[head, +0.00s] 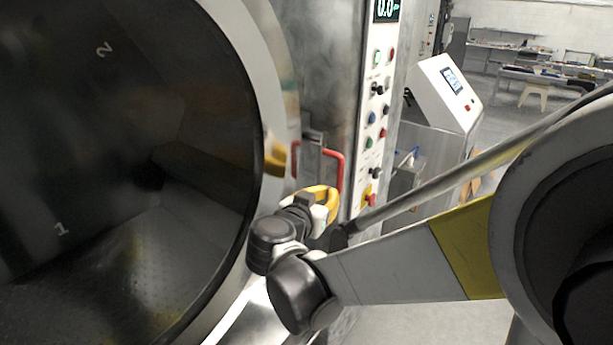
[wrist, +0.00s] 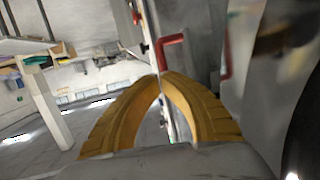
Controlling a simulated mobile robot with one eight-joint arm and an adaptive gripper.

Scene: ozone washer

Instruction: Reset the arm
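My gripper (head: 322,192) is at the end of my bent arm, in front of the washer near its red handle (head: 341,168). In the wrist view, the two yellow fingers of my gripper (wrist: 163,76) arch together and their tips appear to meet. Nothing shows held between them. The red handle (wrist: 172,39) lies beyond the fingertips in that view, and the gripper appears apart from it. In the head view the fingertips are small and overlap the area just below the handle.
The washer's large round drum opening (head: 130,170), marked 1 and 2, fills the left. A control panel (head: 376,110) with buttons stands right of the handle. A white console (head: 446,92) and workbenches are farther back. Open floor (wrist: 50,165) shows at left in the wrist view.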

